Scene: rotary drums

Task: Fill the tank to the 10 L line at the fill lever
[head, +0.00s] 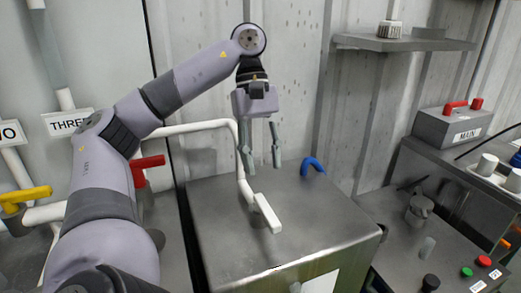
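A grey metal tank-like box (225,235) stands in the middle, its top closed and flat. A white pipe (195,127) runs in from the left and bends down to its top, where a white paddle-shaped lever (267,213) shows at its lower end. A blue hooked handle (312,165) is at the back of the top. My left gripper (261,162) points down above the box, behind the white lever, fingers apart and empty. No 10 L line or water level can be read; the front face is mostly cut off. My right gripper is not in view.
A red lever (148,162) and a yellow lever (25,195) sit on pipes at the left, near a THREE sign (69,123). At the right are a MAIN box (453,127) and a console with green (466,271) and red (484,261) buttons. A shelf (405,44) hangs above.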

